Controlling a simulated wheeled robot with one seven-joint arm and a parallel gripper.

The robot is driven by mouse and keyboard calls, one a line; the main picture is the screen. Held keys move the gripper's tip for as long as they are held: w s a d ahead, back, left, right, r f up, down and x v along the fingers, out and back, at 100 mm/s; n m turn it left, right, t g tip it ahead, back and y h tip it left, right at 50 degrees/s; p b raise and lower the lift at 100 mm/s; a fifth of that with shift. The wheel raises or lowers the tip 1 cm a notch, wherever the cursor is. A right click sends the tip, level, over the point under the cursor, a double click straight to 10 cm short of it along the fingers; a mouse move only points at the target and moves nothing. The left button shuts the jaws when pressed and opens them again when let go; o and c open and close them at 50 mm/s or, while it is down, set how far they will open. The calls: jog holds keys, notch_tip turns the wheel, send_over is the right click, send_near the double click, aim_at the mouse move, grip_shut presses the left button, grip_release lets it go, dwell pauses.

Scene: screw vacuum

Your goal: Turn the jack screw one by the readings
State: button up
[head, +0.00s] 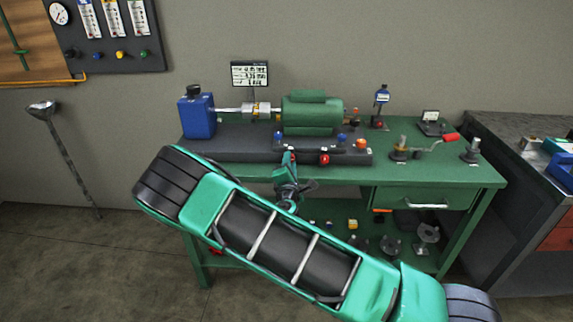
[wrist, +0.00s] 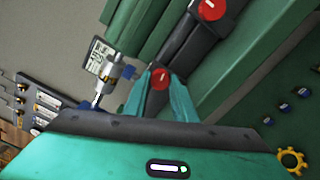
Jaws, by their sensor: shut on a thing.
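A red jack screw knob with a white mark (wrist: 160,78) sits between my gripper's teal fingers (wrist: 165,92) in the wrist view. The fingers are shut on it. In the head view my gripper (head: 289,158) is at the front left edge of the dark machine base and mostly covers this knob. A second red knob (head: 324,159) stands to the right, and it also shows in the wrist view (wrist: 211,10). A readings display (head: 250,75) stands behind the machine. Its small lines are too blurred to read.
A green motor (head: 312,115) is joined by a shaft to a blue block (head: 197,115) at the left. Blue (head: 341,136) and orange (head: 361,143) knobs stand nearby on the base. The green bench (head: 450,172) also carries small tools at the right.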

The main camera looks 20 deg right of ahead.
jog(key=m, duration=0.4)
jog(key=shift+a, duration=0.2)
jog(key=shift+m, duration=1.8)
jog(key=shift+f, duration=0.1)
jog(key=o, duration=0.9)
jog(key=shift+o, duration=0.7)
jog(key=shift+d, duration=0.1)
